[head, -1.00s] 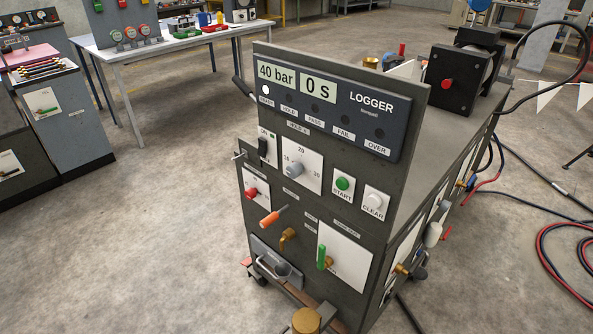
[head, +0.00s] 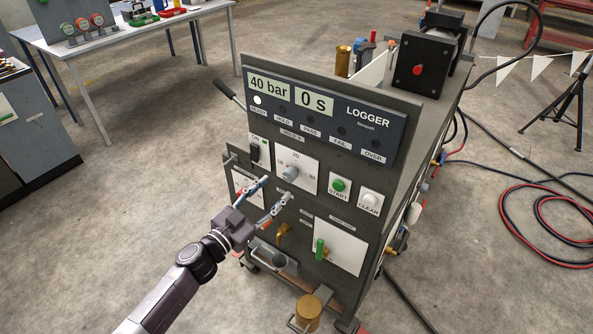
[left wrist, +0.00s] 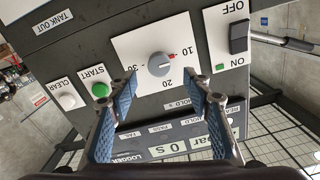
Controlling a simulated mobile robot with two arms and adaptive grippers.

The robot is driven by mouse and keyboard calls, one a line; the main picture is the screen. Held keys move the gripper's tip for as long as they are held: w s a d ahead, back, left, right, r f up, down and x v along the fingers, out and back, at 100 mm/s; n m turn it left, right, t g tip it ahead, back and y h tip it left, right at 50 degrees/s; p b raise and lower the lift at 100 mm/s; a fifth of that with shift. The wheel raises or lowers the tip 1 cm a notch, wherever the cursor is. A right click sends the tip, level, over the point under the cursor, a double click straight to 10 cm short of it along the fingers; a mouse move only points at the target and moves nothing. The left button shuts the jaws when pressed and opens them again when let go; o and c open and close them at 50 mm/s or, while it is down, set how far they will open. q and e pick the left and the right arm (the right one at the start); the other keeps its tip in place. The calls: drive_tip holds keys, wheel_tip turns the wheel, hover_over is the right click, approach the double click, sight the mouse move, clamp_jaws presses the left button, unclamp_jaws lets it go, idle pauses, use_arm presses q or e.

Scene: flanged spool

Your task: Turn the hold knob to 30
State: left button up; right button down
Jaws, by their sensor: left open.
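The hold knob (head: 290,173) is a small grey knob on a white plate marked 10, 20 and 30, on the panel's front. In the left wrist view the knob (left wrist: 160,64) appears upside down, with 10 at right, 20 below and 30 at left. A red mark on it seems to lie on the 10 side; its exact reading is too small to tell. My left gripper (head: 278,189) is open and empty, just below and in front of the plate. Its blue-padded fingers (left wrist: 159,91) stand wide apart, clear of the knob. My right gripper is not in view.
The green START button (head: 338,186) and white CLEAR button (head: 369,201) sit right of the plate; a black ON switch (head: 254,152) sits left. The display (head: 313,102) reads 40 bar and 0 s. A green-handled valve (head: 319,249) is lower down.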

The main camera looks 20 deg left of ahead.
sight(287, 177)
use_arm(q)
drive_tip(key=x, duration=0.7)
drive_tip(key=shift+w+d+f+p, duration=0.1)
drive_tip(key=shift+w+d+p, duration=0.1)
drive_tip(key=shift+w+p, duration=0.15)
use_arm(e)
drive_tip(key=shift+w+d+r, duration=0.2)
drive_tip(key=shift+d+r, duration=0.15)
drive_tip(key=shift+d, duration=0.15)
use_arm(q)
drive_tip(key=c, duration=1.2)
drive_tip(key=shift+o, duration=0.2)
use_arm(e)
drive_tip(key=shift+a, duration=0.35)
